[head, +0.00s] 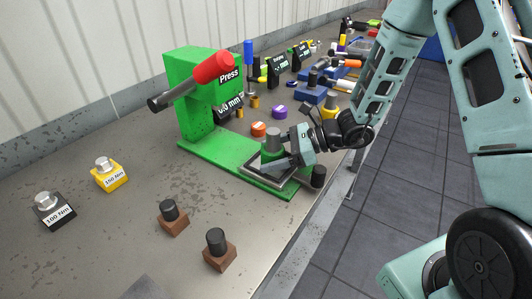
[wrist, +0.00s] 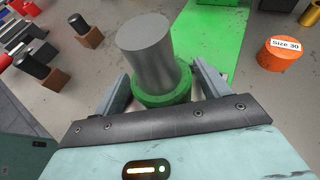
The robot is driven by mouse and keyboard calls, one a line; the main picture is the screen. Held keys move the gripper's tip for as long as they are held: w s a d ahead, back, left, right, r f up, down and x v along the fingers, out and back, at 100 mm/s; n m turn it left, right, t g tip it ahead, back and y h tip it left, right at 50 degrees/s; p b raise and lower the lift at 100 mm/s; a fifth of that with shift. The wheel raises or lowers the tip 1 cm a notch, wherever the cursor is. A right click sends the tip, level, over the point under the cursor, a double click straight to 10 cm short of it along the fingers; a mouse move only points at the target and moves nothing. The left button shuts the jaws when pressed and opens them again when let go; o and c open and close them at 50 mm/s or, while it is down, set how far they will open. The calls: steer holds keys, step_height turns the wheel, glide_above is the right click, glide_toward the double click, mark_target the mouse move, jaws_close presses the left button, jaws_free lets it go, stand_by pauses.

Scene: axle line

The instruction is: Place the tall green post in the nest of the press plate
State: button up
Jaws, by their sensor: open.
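The tall green post (head: 274,136) has a grey cylindrical top and a green lower part. It stands upright at the nest (head: 258,181), a grey-rimmed frame on the near end of the green press plate (head: 217,150). Its foot is partly hidden by my gripper (head: 280,161), so I cannot tell how fully it is seated. In the wrist view the post (wrist: 152,52) stands between the fingers of my gripper (wrist: 162,88). The fingers are open, one on each side of the green part, with a gap visible at least on the left.
The press (head: 198,95) with its red handle rises behind the plate. A black cylinder (head: 318,176) stands close right of the nest. An orange ring (head: 258,129), a purple ring (head: 279,112) and a yellow post (head: 329,106) are near. Two brown-based pegs (head: 172,218) stand in front.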

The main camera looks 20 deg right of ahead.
steer(key=v, duration=1)
steer(key=shift+d+r+b, duration=0.2)
steer(key=shift+r+b, duration=0.05)
steer(key=shift+b, duration=0.1)
